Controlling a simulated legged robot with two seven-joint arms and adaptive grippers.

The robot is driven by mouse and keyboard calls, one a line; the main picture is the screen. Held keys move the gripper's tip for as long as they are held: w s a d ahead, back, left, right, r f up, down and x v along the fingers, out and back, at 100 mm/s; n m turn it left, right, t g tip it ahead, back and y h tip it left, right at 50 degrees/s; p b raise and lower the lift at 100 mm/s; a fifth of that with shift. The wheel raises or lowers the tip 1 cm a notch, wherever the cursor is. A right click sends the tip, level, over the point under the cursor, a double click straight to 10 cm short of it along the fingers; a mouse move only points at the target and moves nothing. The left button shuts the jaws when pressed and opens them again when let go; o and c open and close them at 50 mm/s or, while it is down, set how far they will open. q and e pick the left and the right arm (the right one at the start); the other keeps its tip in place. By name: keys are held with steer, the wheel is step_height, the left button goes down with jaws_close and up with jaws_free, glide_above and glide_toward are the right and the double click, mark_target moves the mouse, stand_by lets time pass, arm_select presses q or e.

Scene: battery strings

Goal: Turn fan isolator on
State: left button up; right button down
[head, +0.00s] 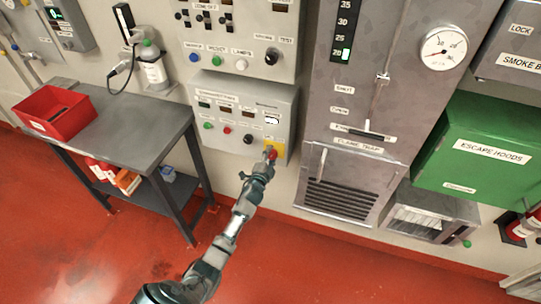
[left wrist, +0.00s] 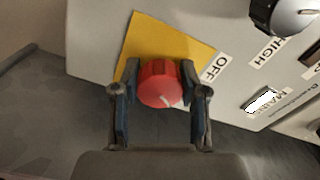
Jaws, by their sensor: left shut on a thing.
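The fan isolator is a red rotary knob (left wrist: 160,84) on a yellow plate (left wrist: 172,38) at the lower right of a grey control panel. In the left wrist view its white pointer line aims down and to the right, and an OFF label (left wrist: 216,68) sits to the plate's right. In the head view the yellow plate (head: 277,147) is partly hidden behind my gripper. My left gripper (left wrist: 160,100) is shut on the red knob, with one finger on each side. It also shows in the head view (head: 269,157), at the panel. My right gripper is out of view.
A black knob (left wrist: 284,14) lies close by on the same panel, with a HIGH label. A grey table (head: 130,130) with a red bin (head: 54,110) stands at the left. A grey cabinet with a vent (head: 340,195) is at the right. The red floor in front is clear.

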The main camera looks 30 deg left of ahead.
arm_select(q)
steer(key=shift+d+m, duration=0.1)
steer(key=shift+m, duration=1)
steer(key=o, duration=0.9)
steer(key=shift+f, duration=0.1)
steer(key=shift+c, duration=0.2)
steer(key=shift+o, duration=1.4)
steer(key=shift+w, duration=0.15)
